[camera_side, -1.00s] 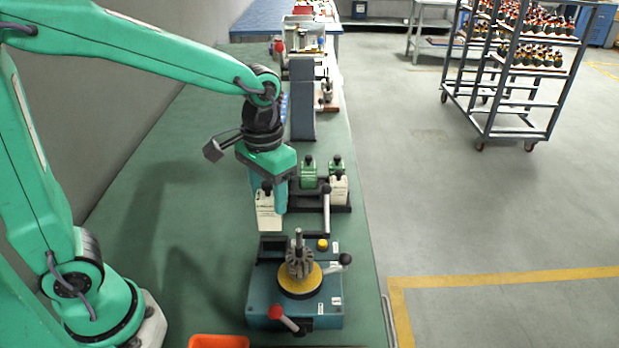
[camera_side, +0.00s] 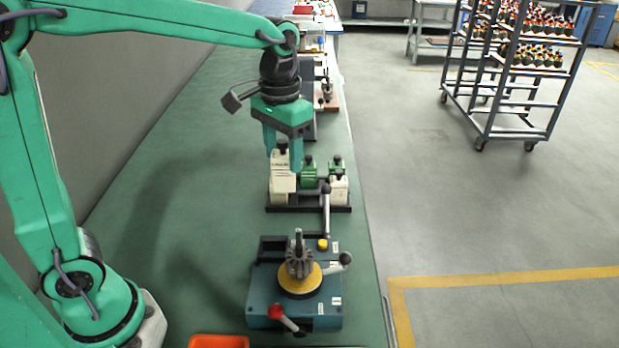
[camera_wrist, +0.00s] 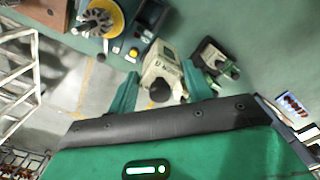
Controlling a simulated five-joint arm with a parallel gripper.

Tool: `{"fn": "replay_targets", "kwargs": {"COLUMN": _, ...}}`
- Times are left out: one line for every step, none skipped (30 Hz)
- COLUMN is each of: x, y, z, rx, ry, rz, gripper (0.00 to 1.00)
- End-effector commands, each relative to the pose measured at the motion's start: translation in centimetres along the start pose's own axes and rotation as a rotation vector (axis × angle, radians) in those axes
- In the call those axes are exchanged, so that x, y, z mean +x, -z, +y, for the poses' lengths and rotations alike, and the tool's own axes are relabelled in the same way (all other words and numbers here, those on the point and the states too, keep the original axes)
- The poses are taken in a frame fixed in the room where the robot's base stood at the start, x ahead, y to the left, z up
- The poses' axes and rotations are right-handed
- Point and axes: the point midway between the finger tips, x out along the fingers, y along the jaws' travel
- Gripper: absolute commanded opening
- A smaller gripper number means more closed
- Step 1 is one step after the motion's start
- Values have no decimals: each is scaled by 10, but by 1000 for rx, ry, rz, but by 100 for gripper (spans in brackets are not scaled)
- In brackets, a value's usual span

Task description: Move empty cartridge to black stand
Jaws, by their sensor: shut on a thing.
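My gripper (camera_side: 283,158) is shut on a white cartridge (camera_side: 283,180) with a black knob on top, held roughly upright. In the wrist view the cartridge (camera_wrist: 162,66) sits between the two fingers of my gripper (camera_wrist: 158,86). The black stand (camera_side: 312,208) lies at and below the cartridge in the side view. The held cartridge overlaps the stand's left end; I cannot tell whether it touches. Green-topped and white cartridges (camera_side: 338,188) are on the stand's middle and right. A stand with a green and white cartridge (camera_wrist: 216,64) also shows in the wrist view.
A teal winding fixture (camera_side: 265,305) with a yellow disc, a metal armature (camera_side: 299,262) and a red-knobbed lever stands in front of the stand. A grey upright lever rises between them. An orange bin (camera_side: 218,341) is at the front. The bench's left side is clear.

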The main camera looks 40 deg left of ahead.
Motion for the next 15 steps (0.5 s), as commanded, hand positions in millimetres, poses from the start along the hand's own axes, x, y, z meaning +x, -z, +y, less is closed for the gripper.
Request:
{"fn": "replay_targets", "kwargs": {"x": -1, "y": 11, "z": -4, "rx": -4, "ry": 0, "rz": 0, "gripper": 25}}
{"fn": "replay_targets", "kwargs": {"x": -1, "y": 18, "z": -6, "rx": -4, "ry": 0, "rz": 0, "gripper": 25}}
{"fn": "replay_targets", "kwargs": {"x": -2, "y": 26, "z": -10, "rx": -4, "ry": 0, "rz": 0, "gripper": 25}}
{"fn": "replay_targets", "kwargs": {"x": -2, "y": 33, "z": -12, "rx": -4, "ry": 0, "rz": 0, "gripper": 25}}
{"fn": "replay_targets", "kwargs": {"x": -2, "y": 40, "z": -15, "rx": -4, "ry": 0, "rz": 0, "gripper": 25}}
{"fn": "replay_targets", "kwargs": {"x": -2, "y": 48, "z": -19, "rx": -4, "ry": 0, "rz": 0, "gripper": 25}}
{"fn": "replay_targets", "kwargs": {"x": -2, "y": 55, "z": -22, "rx": -3, "ry": 0, "rz": -1, "gripper": 25}}
{"fn": "replay_targets", "kwargs": {"x": -2, "y": 62, "z": -26, "rx": -4, "ry": 0, "rz": 0, "gripper": 25}}
{"fn": "replay_targets", "kwargs": {"x": -2, "y": 70, "z": -30, "rx": -4, "ry": 0, "rz": 0, "gripper": 25}}
{"fn": "replay_targets", "kwargs": {"x": -2, "y": 76, "z": -33, "rx": -3, "ry": 0, "rz": 0, "gripper": 25}}
{"fn": "replay_targets", "kwargs": {"x": -1, "y": 82, "z": -37, "rx": -3, "ry": 0, "rz": 0, "gripper": 25}}
{"fn": "replay_targets", "kwargs": {"x": -1, "y": 89, "z": -41, "rx": -3, "ry": 0, "rz": -1, "gripper": 25}}
{"fn": "replay_targets", "kwargs": {"x": 0, "y": 94, "z": -44, "rx": -2, "ry": 0, "rz": 0, "gripper": 25}}
{"fn": "replay_targets", "kwargs": {"x": 0, "y": 99, "z": -46, "rx": -2, "ry": 0, "rz": 0, "gripper": 25}}
{"fn": "replay_targets", "kwargs": {"x": 1, "y": 104, "z": -50, "rx": -2, "ry": 0, "rz": 0, "gripper": 25}}
